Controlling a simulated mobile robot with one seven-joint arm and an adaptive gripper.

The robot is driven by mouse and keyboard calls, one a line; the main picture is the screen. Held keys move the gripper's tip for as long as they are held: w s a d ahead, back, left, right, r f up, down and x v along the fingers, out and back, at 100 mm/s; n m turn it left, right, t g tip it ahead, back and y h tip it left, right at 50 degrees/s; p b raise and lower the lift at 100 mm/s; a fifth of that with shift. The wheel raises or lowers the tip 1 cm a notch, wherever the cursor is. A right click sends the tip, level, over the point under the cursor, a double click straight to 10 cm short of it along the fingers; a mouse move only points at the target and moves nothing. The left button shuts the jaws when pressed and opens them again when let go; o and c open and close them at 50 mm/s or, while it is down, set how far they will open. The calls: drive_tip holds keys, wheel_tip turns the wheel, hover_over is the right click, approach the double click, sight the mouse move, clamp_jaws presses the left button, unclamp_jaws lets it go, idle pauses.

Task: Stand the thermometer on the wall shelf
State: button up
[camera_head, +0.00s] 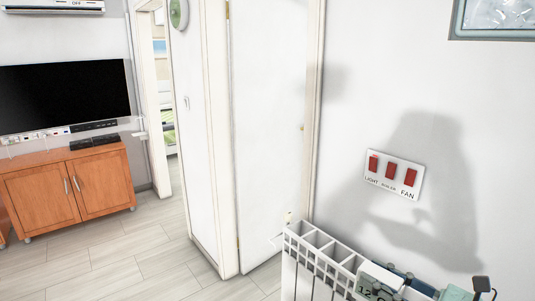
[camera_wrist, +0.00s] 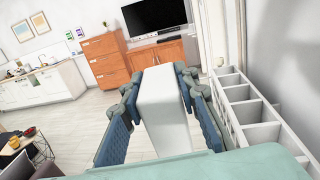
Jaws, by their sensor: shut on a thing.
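My gripper (camera_wrist: 160,92) is shut on a white box-like thing, the thermometer (camera_wrist: 166,112), held between its two blue finger pads in the wrist view. In the head view the thermometer (camera_head: 380,277) is at the bottom right, showing part of a display with dark digits, cut by the frame edge. The white wall shelf (camera_head: 320,240), with open compartments and a slatted front, runs along the wall just left of and behind the thermometer. In the wrist view the shelf (camera_wrist: 237,100) lies right of my gripper. The thermometer appears apart from it, though the head view overlaps them.
A red-switch panel (camera_head: 394,174) is on the wall above the shelf. A white door (camera_head: 270,130) stands left of it. A wooden cabinet (camera_head: 70,190) with a TV (camera_head: 65,95) above is far left. The floor between is clear. A small table (camera_wrist: 25,155) stands at lower left.

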drive_tip(key=w+a+f+m+t+h+p, duration=0.2)
drive_tip(key=w+a+f+m+t+h, duration=0.1)
drive_tip(key=w+a+f, duration=0.6)
drive_tip(key=shift+w+f+m+h+p, duration=0.3)
drive_tip(key=shift+f+h, duration=0.5)
drive_tip(key=shift+f, duration=0.5)
drive_tip(key=shift+a, duration=0.1)
